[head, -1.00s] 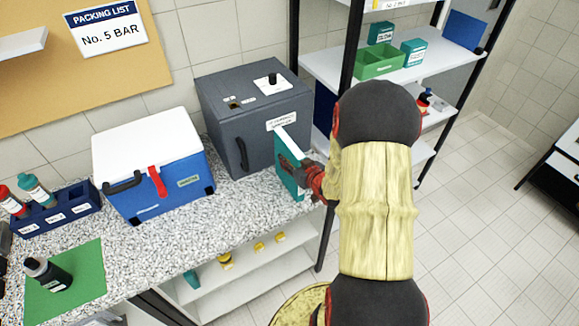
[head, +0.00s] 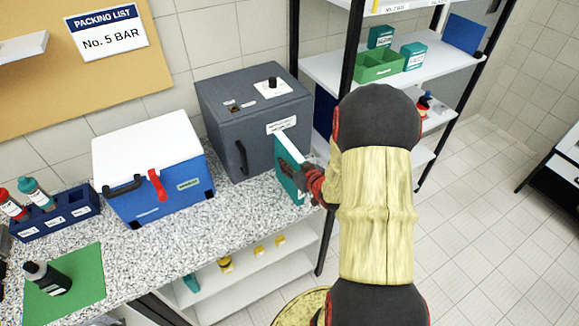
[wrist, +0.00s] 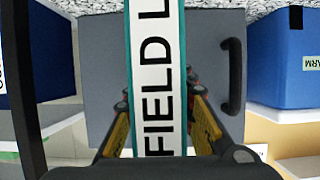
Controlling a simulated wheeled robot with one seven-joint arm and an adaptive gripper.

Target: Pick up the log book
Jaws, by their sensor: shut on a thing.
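The log book (head: 291,172) is a teal book with white page edges, standing upright at the right end of the speckled counter, in front of the grey box. In the wrist view its spine (wrist: 154,75) has a white label reading "FIELD L", the rest cut off. My gripper (head: 309,182) is shut on the book from the right in the head view. In the wrist view the fingers (wrist: 162,118) flank the spine on both sides. I cannot tell whether the book's bottom edge touches the counter.
The grey box (head: 253,115) with a black handle stands just behind the book. A blue cooler (head: 160,190) with a white lid is to the left on the counter (head: 225,222). A shelf rack (head: 400,75) stands behind my arm on the right. Open floor lies at right.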

